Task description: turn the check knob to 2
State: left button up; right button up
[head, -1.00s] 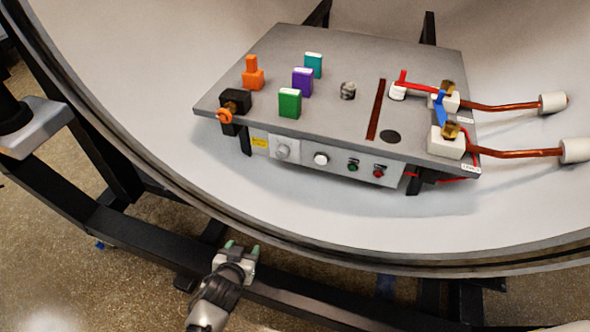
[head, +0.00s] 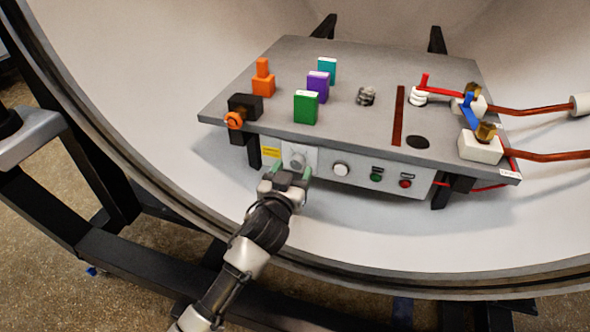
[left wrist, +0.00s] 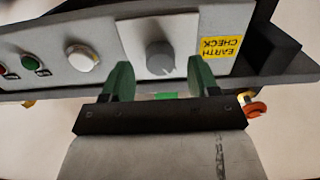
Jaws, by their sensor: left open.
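The check knob (head: 297,160) is a grey round knob on a pale plate on the front panel, beside a yellow label. In the left wrist view the knob (left wrist: 160,56) is just beyond my open fingers, and the label (left wrist: 221,47) reads "EARTH CHECK" upside down. My left gripper (head: 290,172) is in front of and slightly below the knob. In the left wrist view its green-padded fingers (left wrist: 158,80) are apart, one to each side of the knob, with nothing held. I cannot read which position the knob points to. My right gripper is not in view.
A black block with an orange ring (head: 234,121) juts out at the left.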

pick_arm(q)
jog(key=shift+x, duration=0.95)
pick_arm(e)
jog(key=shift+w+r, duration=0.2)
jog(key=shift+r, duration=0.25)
pick_arm(q)
jog(key=shift+c, duration=0.2)
jog(key=c, duration=0.9)
jog(key=shift+m+p, duration=0.4)
jog(key=shift+m, duration=0.5)
jog(key=m+p, duration=0.2)
jog(key=m, duration=0.5)
jog(key=shift+a, duration=0.1)
jog(key=shift+m+p, duration=0.8)
jog(key=shift+m, duration=1.8)
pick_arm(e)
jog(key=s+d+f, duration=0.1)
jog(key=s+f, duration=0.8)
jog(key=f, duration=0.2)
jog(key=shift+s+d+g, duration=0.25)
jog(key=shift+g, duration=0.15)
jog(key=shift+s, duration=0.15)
